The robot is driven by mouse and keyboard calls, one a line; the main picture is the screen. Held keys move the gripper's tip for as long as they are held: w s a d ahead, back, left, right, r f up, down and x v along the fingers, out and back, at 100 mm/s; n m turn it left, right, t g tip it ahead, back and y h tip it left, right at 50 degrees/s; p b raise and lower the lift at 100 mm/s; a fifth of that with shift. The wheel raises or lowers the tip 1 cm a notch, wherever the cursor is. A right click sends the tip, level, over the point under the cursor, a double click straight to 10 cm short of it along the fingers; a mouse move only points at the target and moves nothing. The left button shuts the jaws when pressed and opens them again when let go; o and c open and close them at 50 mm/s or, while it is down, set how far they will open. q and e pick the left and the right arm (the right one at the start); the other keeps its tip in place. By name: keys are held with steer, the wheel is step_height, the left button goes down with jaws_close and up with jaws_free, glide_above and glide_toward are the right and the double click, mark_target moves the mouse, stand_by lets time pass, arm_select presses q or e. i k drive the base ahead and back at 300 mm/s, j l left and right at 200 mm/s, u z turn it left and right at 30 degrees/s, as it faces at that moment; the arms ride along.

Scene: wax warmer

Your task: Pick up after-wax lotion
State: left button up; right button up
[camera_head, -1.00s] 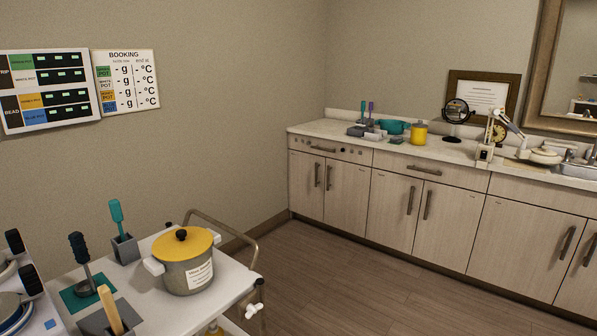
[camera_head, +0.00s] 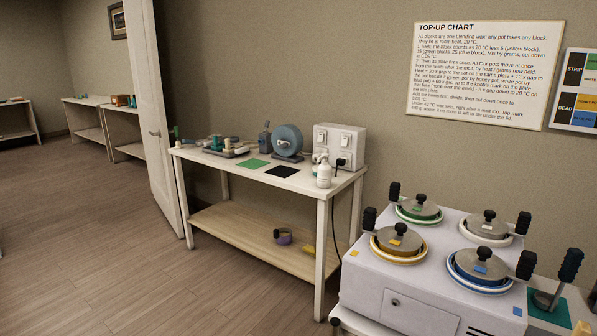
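A white bottle (camera_head: 324,174), which may be the after-wax lotion, stands upright near the front right corner of the white table (camera_head: 209,158). Its label is too small to read. Neither of my grippers shows in the head view.
The table also holds a blue-grey wheel machine (camera_head: 287,141), a white switch box (camera_head: 340,144), green and black mats, and a cluttered tray (camera_head: 222,148). A warmer with several lidded pots (camera_head: 397,240) stands at the right front. An open door (camera_head: 152,110) is left of the table. Floor at left is clear.

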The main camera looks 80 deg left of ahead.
mark_target(323, 174)
steer(key=u, duration=2.4)
steer(key=i+j+z, duration=0.35)
steer(key=i+j, duration=0.6)
steer(key=j, duration=0.15)
